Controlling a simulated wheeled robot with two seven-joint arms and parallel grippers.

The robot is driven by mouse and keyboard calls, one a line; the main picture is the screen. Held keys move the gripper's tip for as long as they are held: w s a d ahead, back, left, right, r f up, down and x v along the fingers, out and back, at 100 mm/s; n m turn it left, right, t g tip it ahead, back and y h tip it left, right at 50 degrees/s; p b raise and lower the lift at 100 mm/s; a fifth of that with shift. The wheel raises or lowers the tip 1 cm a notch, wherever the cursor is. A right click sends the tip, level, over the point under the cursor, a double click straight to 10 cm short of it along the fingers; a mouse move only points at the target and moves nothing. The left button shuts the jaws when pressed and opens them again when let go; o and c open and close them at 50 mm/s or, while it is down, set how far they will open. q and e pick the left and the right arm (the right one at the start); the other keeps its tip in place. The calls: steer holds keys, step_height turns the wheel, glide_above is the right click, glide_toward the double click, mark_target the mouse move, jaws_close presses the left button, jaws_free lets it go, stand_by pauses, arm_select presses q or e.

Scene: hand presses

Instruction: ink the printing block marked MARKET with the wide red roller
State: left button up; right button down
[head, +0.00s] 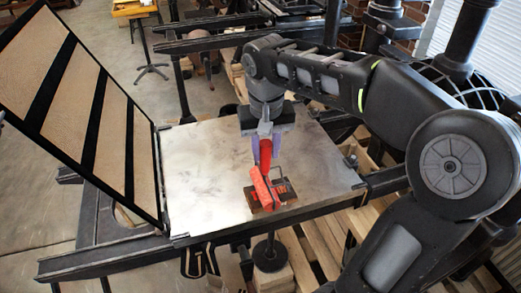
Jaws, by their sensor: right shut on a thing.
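My right gripper (264,148) comes down over the metal press bed (205,160) and is shut on the handle of the red roller (262,188). The roller hangs below the fingers with its red cylinder over a small printing block (288,196). The block lies near the front of the bed, with brown sides and red on its top. The roller hides part of the block, and no lettering can be read. I cannot tell whether the roller touches the block. My left gripper is not in view.
A hinged frame with tan panels (75,110) stands tilted up at the left of the bed. Dark rails (110,260) run along the front. Wooden pallets (325,250) lie below at the right. The left part of the bed is clear.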

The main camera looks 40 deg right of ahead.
steer(key=shift+s+d, duration=0.25)
steer(key=shift+d, duration=0.55)
steer(key=shift+s+d, duration=0.25)
steer(key=shift+d, duration=0.55)
steer(key=d, duration=0.1)
steer(key=s+d, duration=0.1)
steer(key=d, duration=0.1)
steer(key=shift+s+d, duration=0.1)
steer(key=shift+w+a, duration=0.3)
steer(key=shift+a, duration=0.5)
steer(key=shift+w+a, duration=0.3)
steer(key=shift+a, duration=0.6)
